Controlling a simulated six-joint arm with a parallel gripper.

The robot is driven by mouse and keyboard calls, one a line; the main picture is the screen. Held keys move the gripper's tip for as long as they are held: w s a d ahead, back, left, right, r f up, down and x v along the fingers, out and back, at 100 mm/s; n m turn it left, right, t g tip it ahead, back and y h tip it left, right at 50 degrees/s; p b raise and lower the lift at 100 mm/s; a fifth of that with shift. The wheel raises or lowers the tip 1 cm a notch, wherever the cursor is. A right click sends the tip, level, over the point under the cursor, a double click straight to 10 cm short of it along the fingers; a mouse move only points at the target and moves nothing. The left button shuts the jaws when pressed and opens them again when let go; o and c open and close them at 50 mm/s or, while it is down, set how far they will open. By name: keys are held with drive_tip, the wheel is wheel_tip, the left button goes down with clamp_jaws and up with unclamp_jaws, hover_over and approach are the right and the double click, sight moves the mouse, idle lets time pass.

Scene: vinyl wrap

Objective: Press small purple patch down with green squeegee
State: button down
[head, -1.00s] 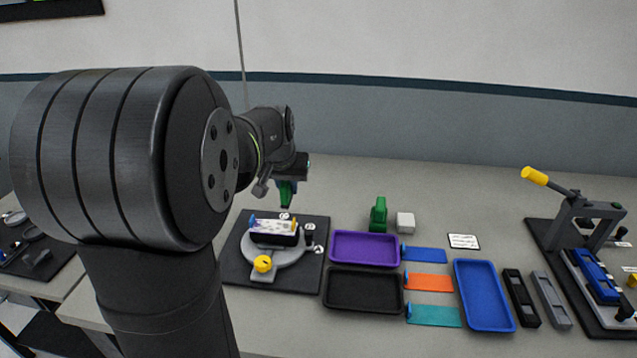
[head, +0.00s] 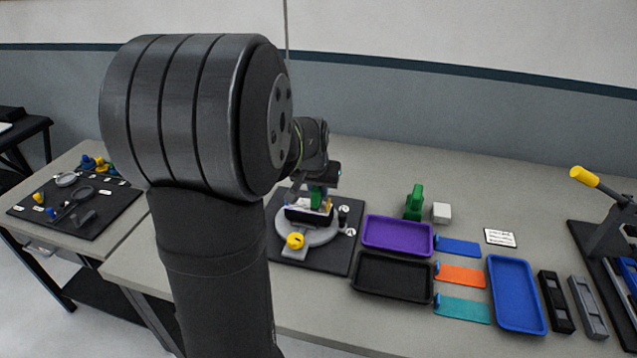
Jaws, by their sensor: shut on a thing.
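My gripper (head: 326,180) is at the end of my arm, over the round grey fixture (head: 311,239). It is shut on a green squeegee (head: 317,194), which points down. The squeegee's lower end is at or just above the workpiece (head: 300,211), a pale-topped, dark-sided piece held on the fixture. I cannot tell whether they touch. The small purple patch cannot be made out; it is too small or hidden by the squeegee and gripper.
A purple tray (head: 370,246), black tray (head: 358,287) and blue tray (head: 494,290) lie right of the fixture. Blue, orange and teal strips lie between them. A green block-like tool (head: 415,202) and white block (head: 441,212) stand behind. A yellow-handled press (head: 584,177) is far right.

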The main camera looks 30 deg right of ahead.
sight(301, 202)
idle(0.3)
wheel_tip(301, 202, up, 7)
drive_tip(key=shift+f, duration=4.15)
drive_tip(key=shift+w+a+f, duration=0.2)
drive_tip(key=shift+w+a, duration=0.45)
drive_tip(key=shift+a, duration=0.05)
drive_tip(key=shift+w+a, duration=0.95)
drive_tip(key=shift+s+d, duration=1.65)
drive_tip(key=shift+d, duration=0.05)
drive_tip(key=shift+w+a, duration=1.7)
drive_tip(key=shift+a, duration=0.05)
drive_tip(key=shift+s+d, duration=1.65)
drive_tip(key=shift+r, duration=4.2)
